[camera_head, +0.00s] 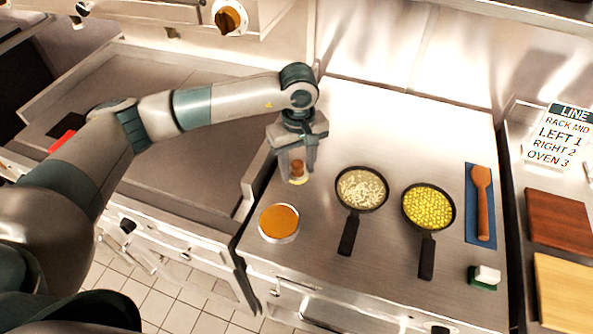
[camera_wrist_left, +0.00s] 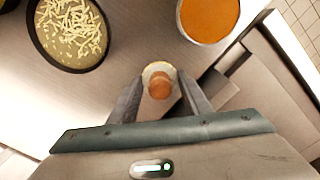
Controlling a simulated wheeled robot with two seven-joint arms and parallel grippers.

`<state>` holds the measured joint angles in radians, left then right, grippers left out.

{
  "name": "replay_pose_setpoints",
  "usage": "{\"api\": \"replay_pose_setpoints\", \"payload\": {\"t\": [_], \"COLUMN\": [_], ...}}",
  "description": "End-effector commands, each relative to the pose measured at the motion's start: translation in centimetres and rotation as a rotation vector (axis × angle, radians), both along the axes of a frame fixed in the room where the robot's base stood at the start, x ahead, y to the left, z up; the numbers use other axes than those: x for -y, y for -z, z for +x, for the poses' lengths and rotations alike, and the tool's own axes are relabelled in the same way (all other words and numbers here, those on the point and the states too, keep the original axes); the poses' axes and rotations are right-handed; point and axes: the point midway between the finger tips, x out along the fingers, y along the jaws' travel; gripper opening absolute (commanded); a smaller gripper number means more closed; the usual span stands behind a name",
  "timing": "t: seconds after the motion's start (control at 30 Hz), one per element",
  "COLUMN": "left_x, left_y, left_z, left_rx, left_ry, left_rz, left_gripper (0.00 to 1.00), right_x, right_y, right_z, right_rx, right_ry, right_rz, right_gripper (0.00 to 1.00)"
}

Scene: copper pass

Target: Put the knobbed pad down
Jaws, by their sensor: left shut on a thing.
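The knobbed pad (camera_head: 297,177) has a brown knob on a pale round base. It is between the fingers of my left gripper (camera_head: 297,169), which is shut on it and points down over the left part of the steel counter (camera_head: 313,227). In the left wrist view the knob (camera_wrist_left: 159,88) shows from above between the two fingers, with the pale base rim behind it. I cannot tell whether the base touches the counter. My right gripper is not in view.
A round dish of orange sauce (camera_head: 279,223) stands in front of the pad. A pan of pale shreds (camera_head: 361,189) and a pan of yellow pieces (camera_head: 428,207) are to the right. A wooden spoon (camera_head: 482,200) lies on a blue mat, near a green-and-white sponge (camera_head: 485,277). Bare counter lies behind the pans.

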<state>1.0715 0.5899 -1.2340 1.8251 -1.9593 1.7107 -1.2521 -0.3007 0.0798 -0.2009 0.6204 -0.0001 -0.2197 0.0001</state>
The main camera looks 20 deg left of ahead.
Motion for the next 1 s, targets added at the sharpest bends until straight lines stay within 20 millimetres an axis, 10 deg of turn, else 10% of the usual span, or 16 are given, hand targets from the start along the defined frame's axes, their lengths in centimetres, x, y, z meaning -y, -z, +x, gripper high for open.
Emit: {"api": "replay_pose_setpoints", "payload": {"t": [1.0], "left_x": [-0.3], "left_y": [4.3], "left_z": [0.1], "left_rx": [0.001], "left_ry": [0.000], "left_rz": [-0.001], "left_gripper": [0.22], "right_x": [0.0], "right_y": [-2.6], "right_z": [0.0], "right_rx": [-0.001], "right_ry": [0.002], "right_rz": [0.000], "right_gripper": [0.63]}}
